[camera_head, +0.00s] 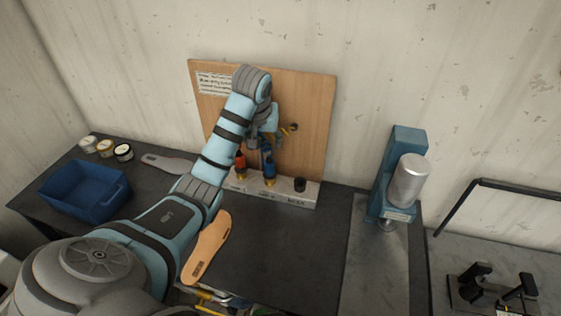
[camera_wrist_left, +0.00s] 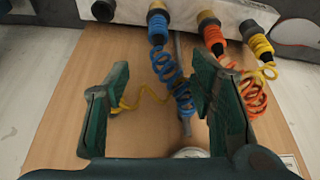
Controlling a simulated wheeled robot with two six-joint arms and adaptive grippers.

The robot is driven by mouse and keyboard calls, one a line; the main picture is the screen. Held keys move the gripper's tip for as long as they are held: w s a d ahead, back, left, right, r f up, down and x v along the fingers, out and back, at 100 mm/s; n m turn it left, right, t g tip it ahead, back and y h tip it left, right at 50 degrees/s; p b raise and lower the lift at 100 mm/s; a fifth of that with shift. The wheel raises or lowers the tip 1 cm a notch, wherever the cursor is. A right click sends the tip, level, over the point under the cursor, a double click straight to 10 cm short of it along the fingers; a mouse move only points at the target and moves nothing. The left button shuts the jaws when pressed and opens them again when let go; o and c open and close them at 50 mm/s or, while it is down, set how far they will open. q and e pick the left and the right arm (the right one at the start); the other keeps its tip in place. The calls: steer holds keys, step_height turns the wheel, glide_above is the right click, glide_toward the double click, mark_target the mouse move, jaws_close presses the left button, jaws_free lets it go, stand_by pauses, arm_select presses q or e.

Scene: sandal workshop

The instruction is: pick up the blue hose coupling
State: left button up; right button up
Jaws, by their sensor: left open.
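The blue hose coupling (camera_head: 269,169) stands upright in a pale rack at the foot of the wooden board, with a brass-coloured end. In the left wrist view the blue coupling (camera_wrist_left: 157,27) is at the top, with its coiled blue hose (camera_wrist_left: 172,75) running down between the fingers. My left gripper (camera_head: 266,143) is above the rack in front of the board, partly hidden by its own wrist. In the wrist view its two fingers (camera_wrist_left: 160,65) are apart, with the coupling beyond their tips. My right gripper is not in view.
An orange-red coupling (camera_head: 240,164) stands left of the blue one; a yellow one (camera_wrist_left: 258,43) shows in the wrist view. A black fitting (camera_head: 300,185) sits at the rack's right. An insole (camera_head: 207,247) lies on the dark bench, near a blue bin (camera_head: 84,207). A press (camera_head: 395,175) stands right.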

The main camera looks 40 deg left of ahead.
mark_target(269, 159)
arm_select(q)
steer(key=x, duration=0.7)
steer(key=shift+s+d, duration=0.1)
steer(key=shift+s, duration=0.2)
steer(key=x, duration=0.6)
steer(key=shift+w+d+f+p, duration=0.1)
steer(key=shift+w+f+p, duration=0.1)
steer(key=shift+w+p, duration=0.2)
steer(key=shift+s, duration=0.1)
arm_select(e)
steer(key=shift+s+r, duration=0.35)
arm_select(q)
steer(key=shift+c, duration=1.4)
jaws_close()
